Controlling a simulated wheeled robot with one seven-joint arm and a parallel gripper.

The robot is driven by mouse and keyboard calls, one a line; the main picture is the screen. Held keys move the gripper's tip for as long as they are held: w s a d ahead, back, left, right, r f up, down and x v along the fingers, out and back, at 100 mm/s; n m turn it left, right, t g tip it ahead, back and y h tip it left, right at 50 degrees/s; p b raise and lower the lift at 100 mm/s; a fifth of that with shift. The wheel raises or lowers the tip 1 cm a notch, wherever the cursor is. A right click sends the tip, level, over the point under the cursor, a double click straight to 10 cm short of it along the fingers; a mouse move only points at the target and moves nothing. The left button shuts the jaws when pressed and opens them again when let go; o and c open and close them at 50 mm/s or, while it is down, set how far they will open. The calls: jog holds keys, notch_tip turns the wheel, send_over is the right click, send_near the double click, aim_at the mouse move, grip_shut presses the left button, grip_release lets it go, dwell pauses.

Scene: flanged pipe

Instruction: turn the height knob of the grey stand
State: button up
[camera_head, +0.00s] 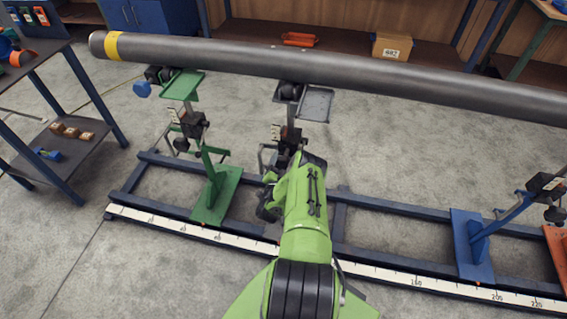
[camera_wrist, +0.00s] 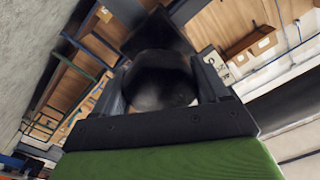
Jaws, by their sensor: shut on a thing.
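The grey stand (camera_head: 291,118) stands on the blue rail frame, mid-picture in the head view, under the long pipe, with a grey tray at its top. My green arm reaches to it from below and hides its lower part. My gripper (camera_head: 270,190) is at the stand's lower part. In the wrist view my gripper (camera_wrist: 165,95) is shut on a dark round knob (camera_wrist: 160,80), which sits between the two fingers and fills the space between them. The knob is hidden behind my arm in the head view.
The long grey pipe (camera_head: 330,66) with a yellow band lies across the stands. A green stand (camera_head: 212,190) is to the left, a blue stand (camera_head: 475,245) to the right. A measuring scale (camera_head: 190,228) runs along the rail frame's front. A shelf cart (camera_head: 65,150) stands at far left.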

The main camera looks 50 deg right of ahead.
dwell(0.3)
jog(key=o, duration=1)
jog(key=shift+o, duration=0.2)
